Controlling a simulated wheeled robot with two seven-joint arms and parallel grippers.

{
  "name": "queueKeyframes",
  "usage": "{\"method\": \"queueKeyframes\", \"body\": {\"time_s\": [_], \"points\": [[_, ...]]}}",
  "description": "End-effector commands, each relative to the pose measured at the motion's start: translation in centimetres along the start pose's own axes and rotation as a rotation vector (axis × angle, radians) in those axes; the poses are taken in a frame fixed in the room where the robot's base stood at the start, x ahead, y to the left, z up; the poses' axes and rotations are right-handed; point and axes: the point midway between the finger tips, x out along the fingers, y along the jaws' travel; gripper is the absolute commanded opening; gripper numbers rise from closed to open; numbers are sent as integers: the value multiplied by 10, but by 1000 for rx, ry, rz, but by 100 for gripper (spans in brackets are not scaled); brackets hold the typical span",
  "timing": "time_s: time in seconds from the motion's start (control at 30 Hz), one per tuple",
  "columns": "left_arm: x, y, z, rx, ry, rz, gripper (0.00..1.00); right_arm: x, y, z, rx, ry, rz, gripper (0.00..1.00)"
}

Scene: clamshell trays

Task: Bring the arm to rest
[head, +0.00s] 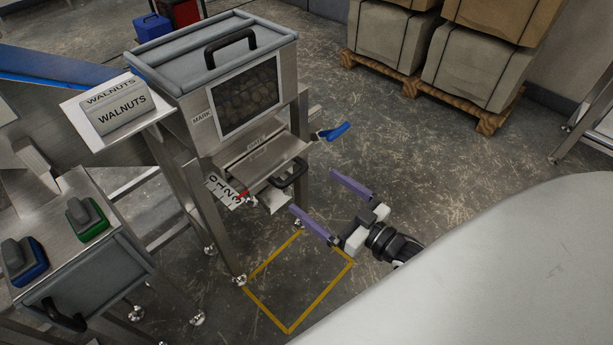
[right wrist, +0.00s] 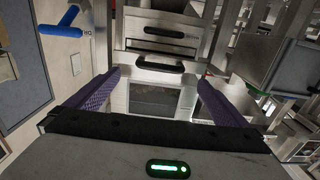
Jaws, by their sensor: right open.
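My right gripper (head: 332,211) is open and empty, its two purple fingers spread apart in the head view. It is in the air to the right of the walnut dispenser's front, apart from it. In the right wrist view its purple fingers (right wrist: 160,92) frame the black drawer handle (right wrist: 152,67), with clear space between. The black handle also shows in the head view (head: 289,173). The steel walnut dispenser (head: 172,111) stands at the upper middle with a window of nuts. My left gripper is not in view.
A blue lever (head: 334,131) sticks out from the dispenser's right side. A yellow square (head: 318,306) is marked on the floor below my gripper. A side stand with green (head: 88,218) and blue (head: 24,261) trays is at left. Wrapped stacks on a pallet (head: 430,86) stand behind.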

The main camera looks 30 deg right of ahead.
Motion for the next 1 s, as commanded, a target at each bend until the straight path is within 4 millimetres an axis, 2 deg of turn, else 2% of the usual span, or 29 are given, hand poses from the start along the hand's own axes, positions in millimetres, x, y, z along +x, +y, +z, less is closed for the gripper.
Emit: {"method": "queueKeyframes", "body": {"time_s": [0.03, 0.2, 0.8, 0.87, 0.97, 1.0], "points": [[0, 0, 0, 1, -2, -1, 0, -8, 0, 0, 0, -2, 0, 100], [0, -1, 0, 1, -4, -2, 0, -21, 0, 0, -1, 0, 0, 100], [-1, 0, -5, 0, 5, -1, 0, -22, -2, 0, 1, -4, -1, 100], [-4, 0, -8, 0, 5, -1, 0, -23, -10, 1, 7, -28, -4, 100], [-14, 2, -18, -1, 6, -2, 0, -30, -40, 6, 29, -124, -15, 100], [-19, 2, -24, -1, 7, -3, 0, -34, -57, 9, 40, -182, -21, 100]]}}
